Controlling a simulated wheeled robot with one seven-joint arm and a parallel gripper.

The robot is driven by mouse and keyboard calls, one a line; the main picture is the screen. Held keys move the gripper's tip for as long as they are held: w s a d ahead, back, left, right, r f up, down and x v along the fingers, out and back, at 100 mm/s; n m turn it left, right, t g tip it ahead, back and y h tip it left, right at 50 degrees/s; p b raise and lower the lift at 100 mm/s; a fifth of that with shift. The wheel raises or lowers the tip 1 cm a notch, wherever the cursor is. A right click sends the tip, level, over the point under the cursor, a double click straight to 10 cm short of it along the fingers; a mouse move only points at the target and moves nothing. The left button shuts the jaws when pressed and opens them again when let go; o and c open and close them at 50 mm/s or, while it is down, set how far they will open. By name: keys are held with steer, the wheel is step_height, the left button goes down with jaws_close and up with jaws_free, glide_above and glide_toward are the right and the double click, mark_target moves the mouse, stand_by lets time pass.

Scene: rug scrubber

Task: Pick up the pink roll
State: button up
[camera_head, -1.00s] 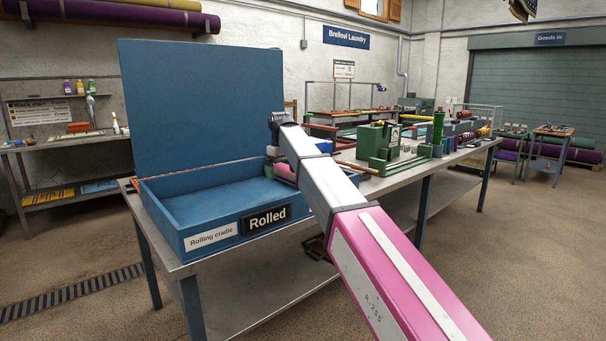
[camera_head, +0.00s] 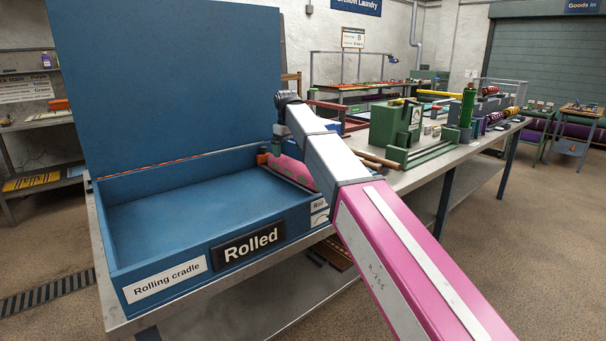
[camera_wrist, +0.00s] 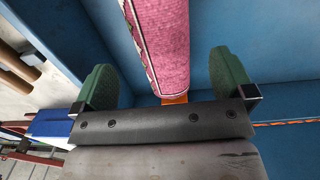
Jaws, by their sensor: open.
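The pink roll (camera_head: 293,171) lies in the right end of the blue rolling cradle (camera_head: 160,255); my arm hides part of it in the head view. In the wrist view the pink roll (camera_wrist: 165,40) runs from the top edge down between the two green fingers of my gripper (camera_wrist: 162,78). The gripper is open, with a gap between each finger and the roll. An orange piece (camera_wrist: 175,98) shows at the roll's near end. In the head view my arm reaches over the cradle's right side, and the fingers are hard to make out there.
The cradle has a tall blue back panel (camera_head: 165,80) and low walls; its left floor is clear. Green machines (camera_head: 395,125), rods and several coloured rolls stand on the bench to the right. A blue block (camera_wrist: 50,124) lies left of my gripper in the wrist view.

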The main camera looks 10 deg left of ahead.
mark_target(288, 168)
step_height(288, 168, down, 8)
steer(key=shift+w+a, duration=0.1)
steer(key=shift+w, duration=0.05)
steer(key=c, duration=1.4)
